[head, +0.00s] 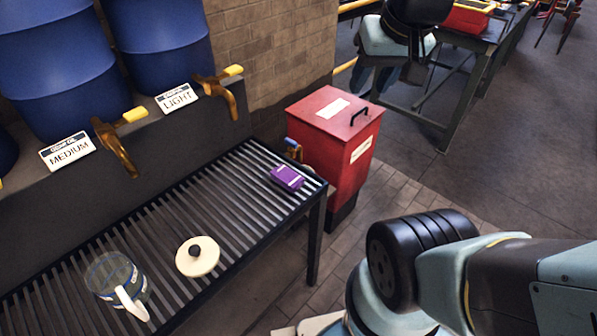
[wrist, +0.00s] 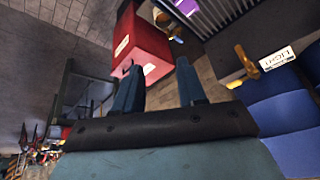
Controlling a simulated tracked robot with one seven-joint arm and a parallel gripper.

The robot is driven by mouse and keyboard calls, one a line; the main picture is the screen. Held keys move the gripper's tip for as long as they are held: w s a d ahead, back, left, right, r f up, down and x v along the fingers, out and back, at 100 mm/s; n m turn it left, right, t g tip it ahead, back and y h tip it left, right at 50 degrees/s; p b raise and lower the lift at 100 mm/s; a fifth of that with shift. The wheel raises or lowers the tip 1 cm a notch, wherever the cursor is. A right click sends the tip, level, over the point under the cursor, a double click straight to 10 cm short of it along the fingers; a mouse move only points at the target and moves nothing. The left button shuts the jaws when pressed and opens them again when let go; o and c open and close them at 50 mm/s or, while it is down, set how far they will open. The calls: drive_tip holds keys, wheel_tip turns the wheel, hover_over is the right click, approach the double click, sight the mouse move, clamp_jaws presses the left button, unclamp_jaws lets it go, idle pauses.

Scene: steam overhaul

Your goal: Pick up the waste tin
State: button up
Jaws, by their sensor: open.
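A red lidded bin (head: 335,140) stands on the floor at the end of the slatted bench, with a black handle on its lid and pale labels too small to read. It also shows in the wrist view (wrist: 142,52). A small purple box (head: 287,177) with a pale band lies on the bench's right end. I cannot tell for sure which of these is the waste tin. My gripper (wrist: 158,88) is open and empty, its two fingers apart. In the head view it is at the top, above and right of the red bin, touching nothing.
The slatted bench (head: 236,200) holds a glass jug (head: 112,273) and a round cream lid (head: 197,256). Blue drums (head: 165,38) with brass taps (head: 217,88) stand behind it. A work table (head: 462,88) is at upper right. The floor (head: 500,150) right of the bin is clear.

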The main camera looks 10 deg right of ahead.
drive_tip(key=w+a+f+m+g+y, duration=0.1)
drive_tip(key=w+a+f+m+y, duration=0.1)
drive_tip(key=w+f+m+y, duration=0.65)
drive_tip(key=w+a+f+m+g+y, duration=0.1)
drive_tip(key=w+a+f+m+y, duration=0.3)
drive_tip(key=w+f, duration=0.9)
drive_tip(key=w+d+f+m+t+h, duration=0.1)
drive_tip(key=w+d+f+m, duration=0.15)
drive_tip(key=f, duration=0.25)
drive_tip(key=w+d+f+m+t, duration=0.1)
drive_tip(key=d+f+m+t, duration=0.1)
drive_tip(key=f+m, duration=0.2)
drive_tip(key=w+d+f+m+t+h, duration=0.1)
drive_tip(key=w+d+f+m, duration=0.15)
drive_tip(key=f, duration=0.25)
drive_tip(key=m+t+h, duration=0.3)
drive_tip(key=m+h, duration=0.1)
drive_tip(key=m, duration=0.3)
approach(311, 169)
drive_tip(key=x, duration=0.9)
drive_tip(key=shift+w+a, duration=0.15)
drive_tip(key=shift+a, duration=0.05)
clamp_jaws()
